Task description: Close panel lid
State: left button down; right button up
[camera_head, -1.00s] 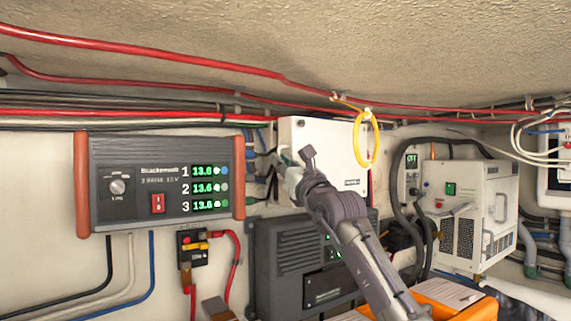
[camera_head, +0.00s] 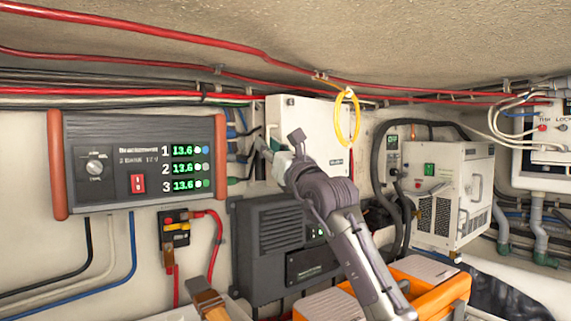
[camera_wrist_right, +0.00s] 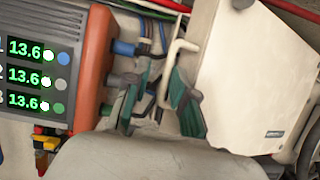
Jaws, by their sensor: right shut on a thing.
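The panel lid (camera_head: 312,118) is a white, flat face on a box on the back wall, with a small dark label low on its right. In the right wrist view the lid (camera_wrist_right: 255,75) fills the right side, at an angle. A pale bar-like handle (camera_wrist_right: 174,65) stands at its left edge. My right gripper (camera_head: 268,152) is at the lid's lower left edge. My left gripper is not in view.
A battery monitor (camera_head: 140,160) hangs to the left, close to the right gripper in the wrist view. A yellow cable loop (camera_head: 346,118) hangs before the lid's right side. A dark grey unit (camera_head: 282,245) is below. Blue cables (camera_wrist_right: 125,48) run left of the lid.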

jog(key=v, duration=0.9)
jog(key=shift+a+f, duration=0.15)
